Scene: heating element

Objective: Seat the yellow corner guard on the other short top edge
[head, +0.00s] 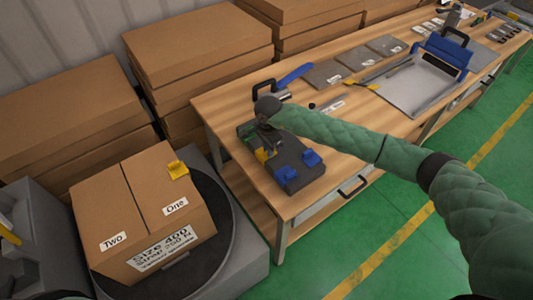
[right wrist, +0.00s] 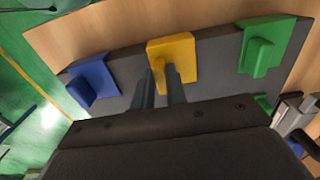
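A yellow corner guard (right wrist: 172,50) sits in the middle of a dark grey holder (right wrist: 118,67) in the right wrist view. It also shows in the head view (head: 262,155), partly hidden by my arm. My right gripper (right wrist: 163,73) is over this guard, one finger on each side of its tab. The gap is narrow, and I cannot tell whether the fingers press on the tab. The carton (head: 130,215) stands closed, with labels "One" and "Two". Another yellow guard (head: 178,170) sits on its top edge near "One". My left gripper is not in view.
Blue guards (head: 311,158) and a green guard (right wrist: 262,45) share the holder on the wooden table (head: 225,95). The carton rests on a dark round plate (head: 228,240). Tools and grey plates (head: 328,74) lie farther along the table. Stacked cardboard (head: 200,50) stands behind.

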